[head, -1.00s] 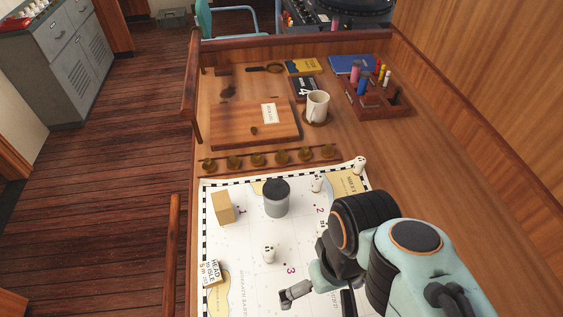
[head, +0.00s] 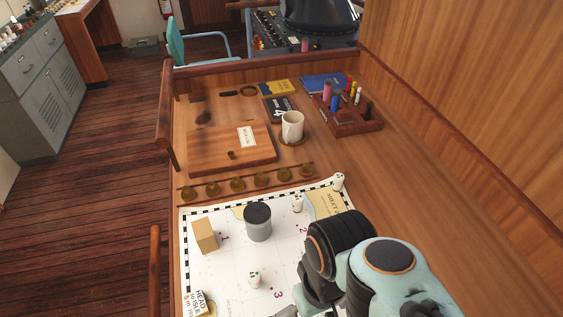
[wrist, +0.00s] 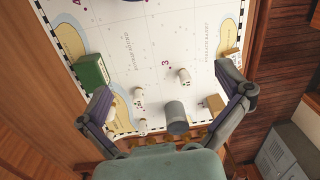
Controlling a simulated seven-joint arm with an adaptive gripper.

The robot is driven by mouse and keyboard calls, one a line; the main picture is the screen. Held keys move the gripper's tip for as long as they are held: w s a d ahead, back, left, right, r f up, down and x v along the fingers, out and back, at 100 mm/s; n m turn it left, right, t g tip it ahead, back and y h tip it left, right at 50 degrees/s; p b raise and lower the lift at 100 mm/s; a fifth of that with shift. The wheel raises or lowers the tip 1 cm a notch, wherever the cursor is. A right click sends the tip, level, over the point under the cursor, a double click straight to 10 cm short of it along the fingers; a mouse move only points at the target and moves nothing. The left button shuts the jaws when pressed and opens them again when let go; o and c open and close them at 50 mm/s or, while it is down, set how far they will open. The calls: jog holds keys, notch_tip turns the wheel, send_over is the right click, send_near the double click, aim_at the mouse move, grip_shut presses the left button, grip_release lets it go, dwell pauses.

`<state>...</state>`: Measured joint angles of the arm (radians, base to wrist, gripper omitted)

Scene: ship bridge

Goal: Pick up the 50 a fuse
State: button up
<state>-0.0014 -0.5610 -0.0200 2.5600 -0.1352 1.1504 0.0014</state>
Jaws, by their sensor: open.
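No part in view has a readable 50 A mark, so I cannot tell which thing is the 50 A fuse. Small white pieces with dark dots stand on the chart (head: 215,270): one near the number 3 (head: 255,279), one near the far edge (head: 298,203) and one at the far right corner (head: 339,181). My gripper (wrist: 165,82) is open and empty above the chart in the wrist view. The near white piece (wrist: 184,76) shows between its fingers, below them. In the head view my arm hides the chart's right part.
A grey canister (head: 258,226) and a tan block (head: 205,236) stand on the chart. A green box (wrist: 92,73) shows beside the left finger. Behind are a rail of brass knobs (head: 237,184), a wooden board (head: 215,150), a mug (head: 292,126) and an organizer (head: 350,122) with coloured cylinders.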

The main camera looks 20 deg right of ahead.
jog(key=c, duration=0.7)
